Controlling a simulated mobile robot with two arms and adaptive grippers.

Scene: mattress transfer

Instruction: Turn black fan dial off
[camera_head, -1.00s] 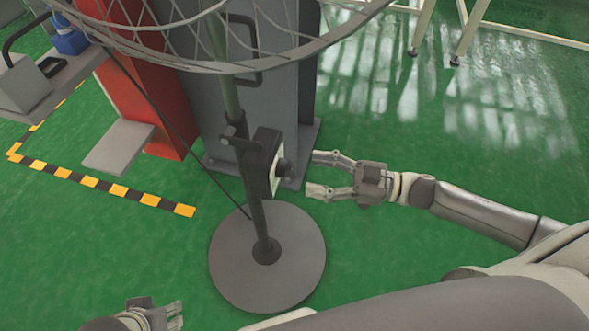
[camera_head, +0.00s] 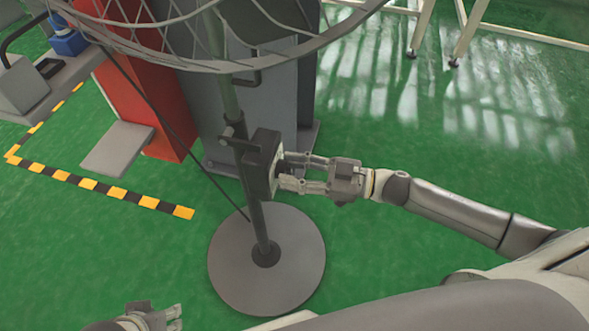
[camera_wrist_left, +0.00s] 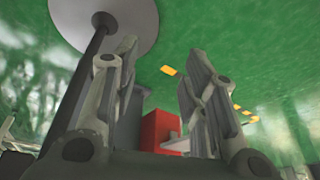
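The black fan has a round base (camera_head: 268,270), a thin pole and a control box (camera_head: 262,163) partway up. Its dark dial (camera_head: 281,168) sticks out of the box's right face and is partly hidden by my right gripper. My right gripper (camera_head: 284,170) points left, with one finger above and one below the dial. A gap shows between the fingers; whether they touch the dial is unclear. My left gripper (camera_head: 178,318) is low at the bottom edge. In the left wrist view its two fingers (camera_wrist_left: 162,50) stand wide apart with nothing between them.
The fan's wire cage (camera_head: 210,50) hangs above the box. A grey and red machine (camera_head: 150,100) stands behind the pole. A black cable (camera_head: 160,125) runs down to the pole. Yellow-black floor tape (camera_head: 100,187) lies left.

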